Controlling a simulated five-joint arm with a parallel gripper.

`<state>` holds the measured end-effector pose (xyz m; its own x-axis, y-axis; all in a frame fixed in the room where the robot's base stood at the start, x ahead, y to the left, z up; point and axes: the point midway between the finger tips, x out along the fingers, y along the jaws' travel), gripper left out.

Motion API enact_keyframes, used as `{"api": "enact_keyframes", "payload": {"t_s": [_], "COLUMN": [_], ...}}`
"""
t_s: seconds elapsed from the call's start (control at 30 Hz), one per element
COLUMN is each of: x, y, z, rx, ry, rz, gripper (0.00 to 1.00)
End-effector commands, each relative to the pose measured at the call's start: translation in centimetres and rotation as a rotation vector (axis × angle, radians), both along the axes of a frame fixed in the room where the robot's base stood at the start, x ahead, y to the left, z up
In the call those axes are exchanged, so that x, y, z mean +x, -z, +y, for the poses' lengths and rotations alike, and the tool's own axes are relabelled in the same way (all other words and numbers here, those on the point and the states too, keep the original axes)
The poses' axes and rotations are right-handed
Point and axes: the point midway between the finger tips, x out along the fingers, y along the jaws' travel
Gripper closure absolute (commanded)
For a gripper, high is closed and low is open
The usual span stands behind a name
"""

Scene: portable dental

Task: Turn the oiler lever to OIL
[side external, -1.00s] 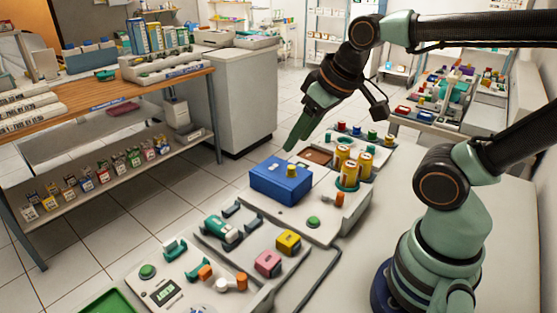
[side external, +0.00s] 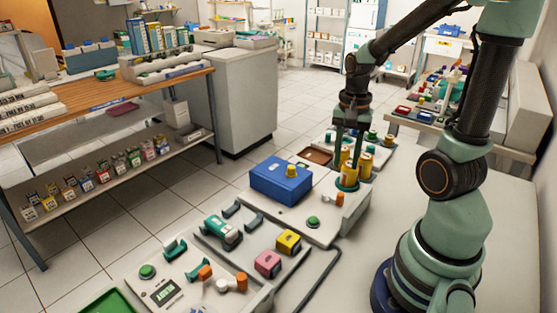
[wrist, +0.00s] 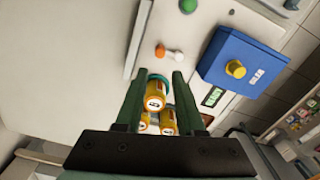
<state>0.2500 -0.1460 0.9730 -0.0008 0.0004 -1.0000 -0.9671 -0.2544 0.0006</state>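My gripper (side external: 346,172) points straight down over the group of yellow canisters (side external: 366,164). In the wrist view its two green fingers (wrist: 164,73) are spread, with yellow canisters (wrist: 156,100) showing between them; contact cannot be told. A small lever with an orange knob (side external: 340,199) stands in front of the canisters on the white unit; in the wrist view the orange knob (wrist: 160,50) has a white arm beside it. Another white lever with an orange end (side external: 241,281) is on the nearer panel. No OIL marking is readable beside either lever, so which is the oiler lever is unclear.
A blue box (side external: 279,184) with a yellow knob sits left of the canisters. A green button (side external: 313,222) is in front. Pink (side external: 268,263) and yellow (side external: 288,241) blocks stand on the nearer panel. The bench to the right (side external: 375,240) is clear.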

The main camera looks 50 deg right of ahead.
Motion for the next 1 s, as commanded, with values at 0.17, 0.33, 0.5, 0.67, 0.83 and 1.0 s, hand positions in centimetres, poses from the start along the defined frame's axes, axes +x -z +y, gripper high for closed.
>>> {"api": "enact_keyframes", "payload": {"t_s": [0.17, 0.33, 0.5, 0.67, 0.83, 1.0], "x": [-0.2, -0.1, -0.1, -0.1, 0.0, 0.0], "y": [3.5, 6.3, 8.5, 9.8, 10.3, 10.3], "z": [0.2, 0.1, 0.1, 0.1, 0.1, 0.1], "rx": [0.005, 0.004, 0.003, 0.001, 0.0, -0.001], "ry": [-0.003, -0.004, -0.005, -0.005, -0.005, -0.005], "rz": [0.009, 0.006, 0.005, 0.002, 0.0, -0.001], "gripper": [0.62, 0.62, 0.62, 0.62, 0.62, 0.62]}}
